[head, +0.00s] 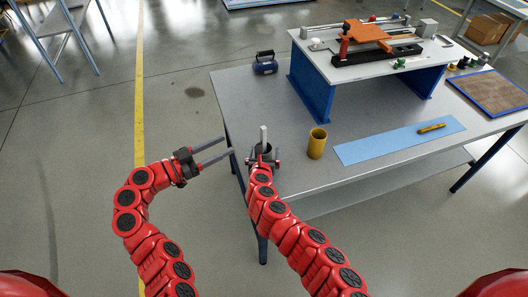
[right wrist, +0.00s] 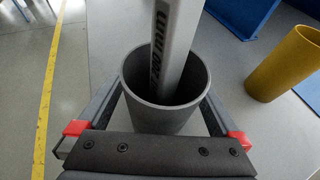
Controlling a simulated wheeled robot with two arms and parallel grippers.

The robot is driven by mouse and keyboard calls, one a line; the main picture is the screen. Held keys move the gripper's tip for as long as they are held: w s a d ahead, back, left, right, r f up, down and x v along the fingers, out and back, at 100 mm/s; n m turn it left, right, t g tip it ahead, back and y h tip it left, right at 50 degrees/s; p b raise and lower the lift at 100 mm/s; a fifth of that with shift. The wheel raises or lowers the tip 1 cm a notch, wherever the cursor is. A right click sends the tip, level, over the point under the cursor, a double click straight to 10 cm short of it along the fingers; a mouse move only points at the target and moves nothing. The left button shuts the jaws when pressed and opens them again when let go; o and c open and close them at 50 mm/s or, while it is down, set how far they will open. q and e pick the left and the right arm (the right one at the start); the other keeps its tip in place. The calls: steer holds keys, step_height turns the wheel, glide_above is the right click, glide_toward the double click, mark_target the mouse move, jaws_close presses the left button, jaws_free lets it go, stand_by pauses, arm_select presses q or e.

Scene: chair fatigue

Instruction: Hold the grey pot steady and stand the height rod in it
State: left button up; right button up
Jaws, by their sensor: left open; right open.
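The grey pot (head: 263,151) stands near the table's left front corner. It also shows large in the right wrist view (right wrist: 162,120). The height rod (head: 263,134), pale grey with dark lettering, has its lower end inside the pot; in the right wrist view (right wrist: 174,45) it leans slightly. Its foot is hidden. My right gripper (head: 264,162) is open, with one finger on each side of the pot; whether they touch it I cannot tell. My left gripper (head: 229,145) is open and empty, left of the pot, its fingers pointing toward it past the table edge.
A yellow cup (head: 317,143) stands just right of the pot. A blue mat (head: 385,144) with a yellow marker (head: 432,128) lies further right. Behind are a dark blue weight (head: 265,64) and a raised blue-legged stand (head: 310,90). The table between is clear.

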steer(key=v, duration=1.2)
steer(key=shift+d, duration=0.1)
steer(key=shift+s+f, duration=0.1)
